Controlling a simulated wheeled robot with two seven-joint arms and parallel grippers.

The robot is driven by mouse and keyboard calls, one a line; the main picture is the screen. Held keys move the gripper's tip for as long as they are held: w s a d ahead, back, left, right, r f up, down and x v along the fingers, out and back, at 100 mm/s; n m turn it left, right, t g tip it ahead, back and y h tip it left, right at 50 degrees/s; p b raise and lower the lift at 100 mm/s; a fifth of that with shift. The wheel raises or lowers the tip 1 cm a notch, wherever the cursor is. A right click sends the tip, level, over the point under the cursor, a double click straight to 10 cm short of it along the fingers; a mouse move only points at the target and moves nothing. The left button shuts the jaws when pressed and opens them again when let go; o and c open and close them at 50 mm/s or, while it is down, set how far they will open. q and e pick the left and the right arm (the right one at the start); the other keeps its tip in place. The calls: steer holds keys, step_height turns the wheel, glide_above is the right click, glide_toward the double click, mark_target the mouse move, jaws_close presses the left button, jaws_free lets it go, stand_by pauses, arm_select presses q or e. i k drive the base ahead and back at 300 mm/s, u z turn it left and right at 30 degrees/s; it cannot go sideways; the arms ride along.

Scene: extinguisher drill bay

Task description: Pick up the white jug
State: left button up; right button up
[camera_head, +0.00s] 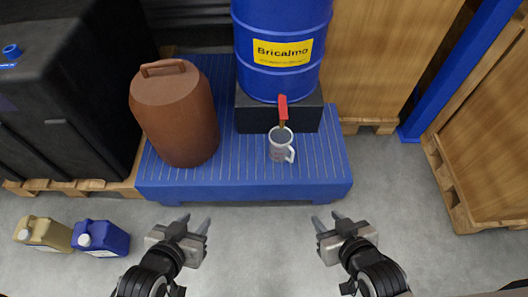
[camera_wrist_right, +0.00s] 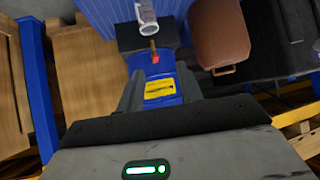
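The white jug (camera_head: 281,145) stands upright on the blue ribbed platform (camera_head: 240,190), below the red-handled tap (camera_head: 283,108) of the blue drum. Its handle points to the right and toward me. The jug also shows at the top of the right wrist view (camera_wrist_right: 146,18). My left gripper (camera_head: 195,224) is open and empty, in front of the platform to the left of the jug. My right gripper (camera_head: 327,221) is open and empty, in front of the platform to the right of the jug. Neither gripper touches the jug.
The blue drum (camera_head: 282,22) rests on a black block (camera_head: 255,117) behind the jug. A brown canister (camera_head: 178,115) stands on the platform to the left. Yellow (camera_head: 42,233) and blue (camera_head: 100,238) canisters stand on the floor at left. The floor between my grippers is clear.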

mark_target(280, 140)
steer(key=u, duration=1.2)
steer(key=i, duration=0.8)
steer(key=z, duration=1.9)
steer(key=k, duration=0.5)
steer(key=z, duration=1.8)
steer(key=i, duration=1.3)
steer(key=u, duration=2.75)
